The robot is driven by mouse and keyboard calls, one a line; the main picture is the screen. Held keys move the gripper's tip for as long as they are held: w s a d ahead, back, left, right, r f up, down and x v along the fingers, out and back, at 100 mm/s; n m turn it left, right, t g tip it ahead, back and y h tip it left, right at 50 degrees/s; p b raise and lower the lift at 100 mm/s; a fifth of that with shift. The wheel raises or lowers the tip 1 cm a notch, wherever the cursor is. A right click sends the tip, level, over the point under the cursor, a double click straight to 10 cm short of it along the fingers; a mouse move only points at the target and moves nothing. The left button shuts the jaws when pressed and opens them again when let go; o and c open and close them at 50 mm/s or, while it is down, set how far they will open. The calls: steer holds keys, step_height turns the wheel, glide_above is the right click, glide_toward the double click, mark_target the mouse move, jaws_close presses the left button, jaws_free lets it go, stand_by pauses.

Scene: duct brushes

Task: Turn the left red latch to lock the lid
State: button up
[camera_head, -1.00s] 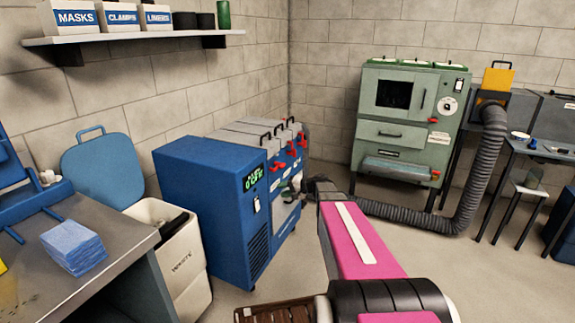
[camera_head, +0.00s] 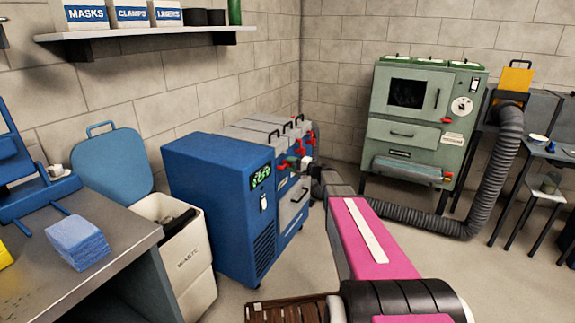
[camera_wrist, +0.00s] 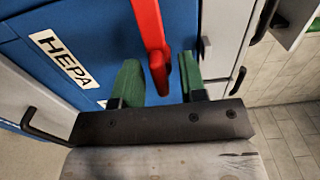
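The blue filter unit (camera_head: 225,200) stands on the floor in the middle of the head view, with several red latches on its right-hand face. One red latch (camera_wrist: 147,25) shows large in the wrist view, above a white HEPA label's right side on the blue panel. My gripper (camera_wrist: 160,80) has green fingers, which are apart. The latch's lower end lies between them in the picture, with a narrow gap on each side. In the head view my gripper (camera_head: 297,163) is small beside the latches and partly covers them. Which latch it is at is hard to tell there.
The unit's grey lids with black handles (camera_head: 268,131) look closed. A dark handle (camera_wrist: 38,125) lies left of my gripper in the wrist view. A white waste bin (camera_head: 178,250) stands left of the unit. A ribbed hose (camera_head: 495,185) runs along the floor at right.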

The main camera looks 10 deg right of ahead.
steer(key=shift+x, duration=1.1)
jaws_close()
